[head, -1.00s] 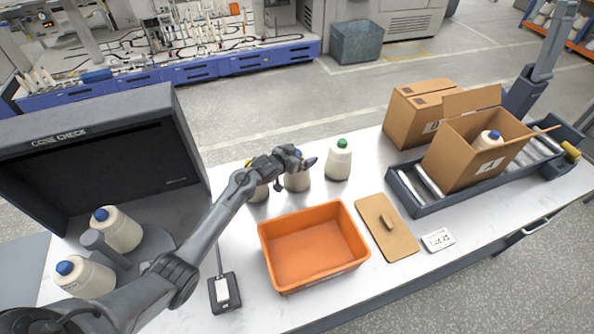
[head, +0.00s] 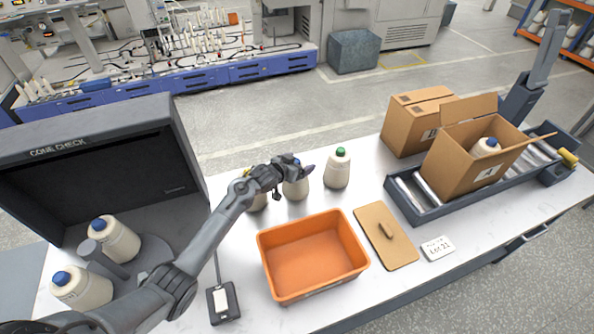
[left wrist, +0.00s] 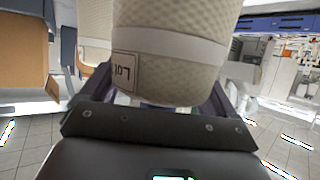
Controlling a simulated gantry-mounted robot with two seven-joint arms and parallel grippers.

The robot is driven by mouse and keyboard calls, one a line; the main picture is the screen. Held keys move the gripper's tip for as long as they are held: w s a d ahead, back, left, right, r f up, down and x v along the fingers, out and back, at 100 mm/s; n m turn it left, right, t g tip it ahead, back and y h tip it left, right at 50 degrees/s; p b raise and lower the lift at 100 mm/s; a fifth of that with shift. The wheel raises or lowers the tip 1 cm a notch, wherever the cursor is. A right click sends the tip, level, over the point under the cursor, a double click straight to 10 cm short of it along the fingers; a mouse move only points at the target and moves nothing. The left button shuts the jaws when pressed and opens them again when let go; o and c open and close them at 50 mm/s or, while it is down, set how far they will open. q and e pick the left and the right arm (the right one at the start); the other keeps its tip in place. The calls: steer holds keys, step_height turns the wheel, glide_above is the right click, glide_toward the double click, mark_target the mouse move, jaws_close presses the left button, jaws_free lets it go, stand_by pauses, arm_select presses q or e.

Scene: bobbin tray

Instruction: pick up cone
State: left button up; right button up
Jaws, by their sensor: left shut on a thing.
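My left gripper (head: 297,170) is shut on the middle cone (head: 295,189), a cream yarn cone with a blue tip, at the back of the white table. The gripper partly hides the cone's top. In the left wrist view the cone (left wrist: 175,55) fills the space between the fingers, with a white band and a "LOT" label. A cone with a yellow tip (head: 257,202) stands to its left, partly behind my arm. A cone with a green tip (head: 337,170) stands upright to its right. My right gripper is not in view.
An empty orange bin (head: 313,286) is in front of the cones. An open carton (head: 460,160) with a cone sits on the roller tray at right. The dark cone check booth (head: 90,135) at left has two blue-tipped cones by it.

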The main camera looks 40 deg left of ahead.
arm_select(q)
steer(key=shift+r, duration=0.2)
step_height(320, 180, up, 4)
steer(key=shift+f, duration=0.1)
steer(key=w+d+r, duration=0.1)
steer(key=d+r, duration=0.6)
steer(key=d, duration=0.4)
steer(key=shift+w+d, duration=0.25)
steer(key=shift+w, duration=0.1)
step_height(320, 180, up, 20)
steer(key=p, duration=2)
